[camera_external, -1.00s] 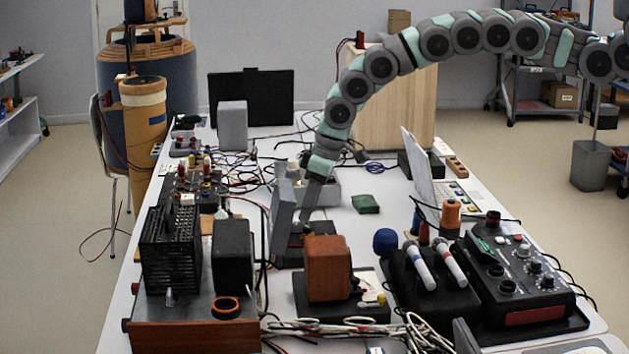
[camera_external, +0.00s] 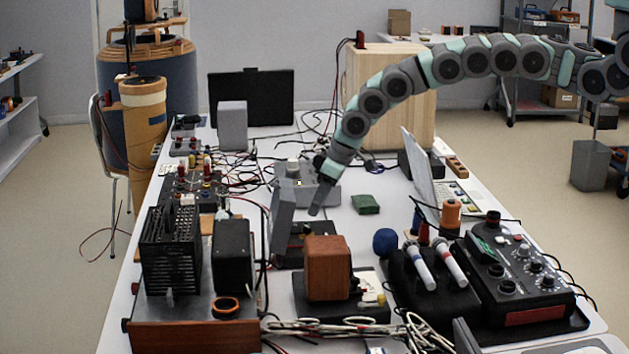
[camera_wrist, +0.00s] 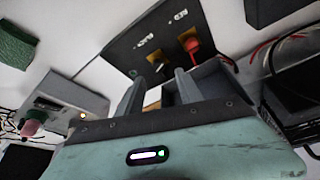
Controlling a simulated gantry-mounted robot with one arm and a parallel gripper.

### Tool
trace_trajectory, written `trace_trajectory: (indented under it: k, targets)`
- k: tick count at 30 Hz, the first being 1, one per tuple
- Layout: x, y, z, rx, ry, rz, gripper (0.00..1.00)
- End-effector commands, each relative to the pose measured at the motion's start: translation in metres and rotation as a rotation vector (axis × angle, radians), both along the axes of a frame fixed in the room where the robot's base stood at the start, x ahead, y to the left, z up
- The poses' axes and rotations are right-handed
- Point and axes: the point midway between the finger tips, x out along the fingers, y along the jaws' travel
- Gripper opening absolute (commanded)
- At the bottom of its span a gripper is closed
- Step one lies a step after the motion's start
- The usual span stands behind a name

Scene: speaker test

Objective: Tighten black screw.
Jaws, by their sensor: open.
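My gripper (camera_external: 316,212) is above the dark panel (camera_external: 297,235) beside the upright grey board (camera_external: 283,220). In the wrist view, my gripper (camera_wrist: 157,88) is open, with its two grey fingers apart and nothing seen between them. Beyond the fingertips lies the black panel (camera_wrist: 135,45) with white labels and two yellow patches. A red knob (camera_wrist: 192,46) stands on the right patch. The left patch (camera_wrist: 155,59) has a dark piece near it, possibly the black screw, but it is too small to tell. The fingers hide part of the panel.
A brown box (camera_external: 328,268) stands in front of the panel. A green block (camera_external: 365,204) lies to its right. A black perforated unit (camera_external: 172,250) and loose cables are on the left. Bare table shows around the green block.

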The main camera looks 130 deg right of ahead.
Motion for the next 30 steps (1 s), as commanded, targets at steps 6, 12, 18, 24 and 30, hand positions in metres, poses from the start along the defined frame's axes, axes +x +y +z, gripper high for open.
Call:
trace_trajectory:
  k: [6,12,18,24,30]
  targets:
    - [0.009,-0.007,-0.027,0.0,-0.007,0.0,0.43]
    - [0.014,-0.014,-0.048,0.0,-0.003,-0.001,0.43]
    - [0.015,-0.019,-0.058,-0.002,-0.001,0.0,0.43]
    - [0.013,-0.02,-0.062,0.0,0.004,-0.003,0.43]
    - [0.014,-0.02,-0.061,-0.001,0.003,-0.002,0.43]
